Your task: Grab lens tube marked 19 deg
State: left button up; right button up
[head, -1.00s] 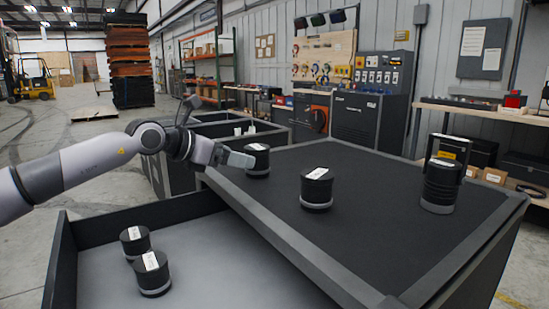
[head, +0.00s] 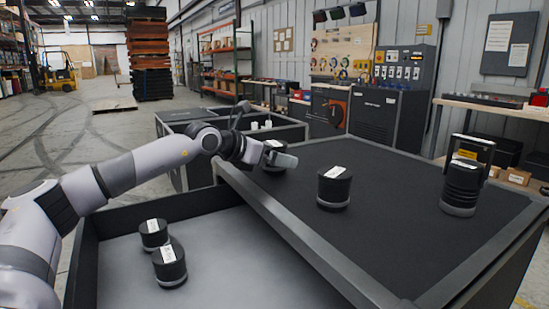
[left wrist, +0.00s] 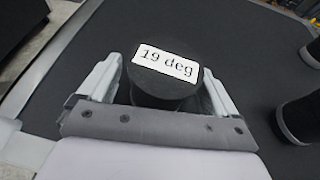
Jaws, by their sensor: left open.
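The black lens tube labelled "19 deg" (left wrist: 165,82) stands upright on the dark case top, label up. My left gripper (left wrist: 163,88) is open with one finger on each side of it; I cannot tell whether either finger touches it. In the head view the same tube (head: 271,169) is at the case top's far left corner, partly hidden by my left gripper (head: 284,158). My right gripper is not in view.
Two tubes (head: 169,263) (head: 153,234) sit in the lower grey tray (head: 225,270). The near case top is clear.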

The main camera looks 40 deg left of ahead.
pick_arm(q)
jog(key=c, duration=1.2)
jog(key=shift+r, duration=0.1)
jog(key=shift+c, duration=0.2)
